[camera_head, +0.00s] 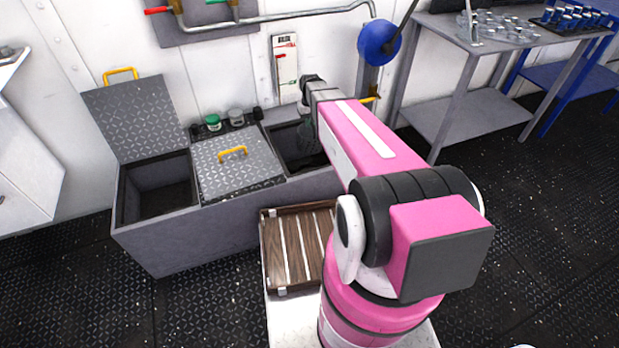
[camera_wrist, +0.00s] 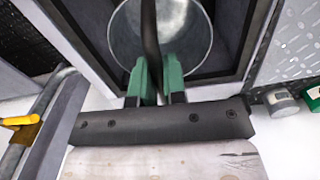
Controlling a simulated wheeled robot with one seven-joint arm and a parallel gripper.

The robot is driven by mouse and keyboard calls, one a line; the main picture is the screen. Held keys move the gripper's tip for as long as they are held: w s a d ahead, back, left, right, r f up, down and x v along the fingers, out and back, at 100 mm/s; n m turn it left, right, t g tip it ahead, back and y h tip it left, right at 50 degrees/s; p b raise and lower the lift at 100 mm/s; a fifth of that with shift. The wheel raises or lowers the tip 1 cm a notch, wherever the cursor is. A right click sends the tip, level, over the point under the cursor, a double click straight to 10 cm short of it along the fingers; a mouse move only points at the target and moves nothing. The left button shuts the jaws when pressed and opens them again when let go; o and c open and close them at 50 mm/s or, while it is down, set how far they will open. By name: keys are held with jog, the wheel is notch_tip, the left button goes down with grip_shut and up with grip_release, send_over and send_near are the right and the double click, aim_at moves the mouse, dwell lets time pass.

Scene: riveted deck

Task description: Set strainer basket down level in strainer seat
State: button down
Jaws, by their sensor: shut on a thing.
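The strainer basket (camera_wrist: 184,38) is a round grey metal vessel with a dark strap-like handle (camera_wrist: 149,30) across it. My gripper (camera_wrist: 157,78) has green fingers, shut on this handle in the wrist view. The basket appears within the dark rectangular opening of the bin's right compartment, apart from its visible side walls. In the head view this open compartment (camera_head: 290,140) lies partly behind my arm, which hides the gripper and most of the basket. I cannot make out the strainer seat, nor whether the basket touches it or sits level.
The grey bin's middle lid (camera_head: 215,175) is closed; its left lid (camera_head: 130,118) stands open. Green-capped (camera_head: 213,122) and grey-capped jars stand behind the middle lid. A slatted wooden crate (camera_head: 285,250) lies in front. A blue round float (camera_head: 379,43) and a yellow handle are close to my arm's right.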

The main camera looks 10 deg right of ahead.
jog(key=f, duration=0.3)
jog(key=w+f, duration=0.1)
jog(key=f, duration=0.6)
jog(key=shift+w+f, duration=0.2)
jog(key=shift+f, duration=0.1)
notch_tip(320, 180, down, 11)
jog(key=shift+f, duration=0.2)
jog(key=c, duration=1.2)
grip_release()
jog(key=shift+r, duration=0.1)
notch_tip(320, 180, up, 12)
jog(key=shift+m, duration=0.9)
jog(key=s+r, duration=0.5)
jog(key=s, duration=0.2)
jog(key=s+r, duration=0.5)
jog(key=s, duration=0.3)
jog(key=s+r, duration=0.5)
jog(key=s, duration=0.2)
jog(key=shift+s, duration=0.15)
jog(key=shift+f, duration=0.1)
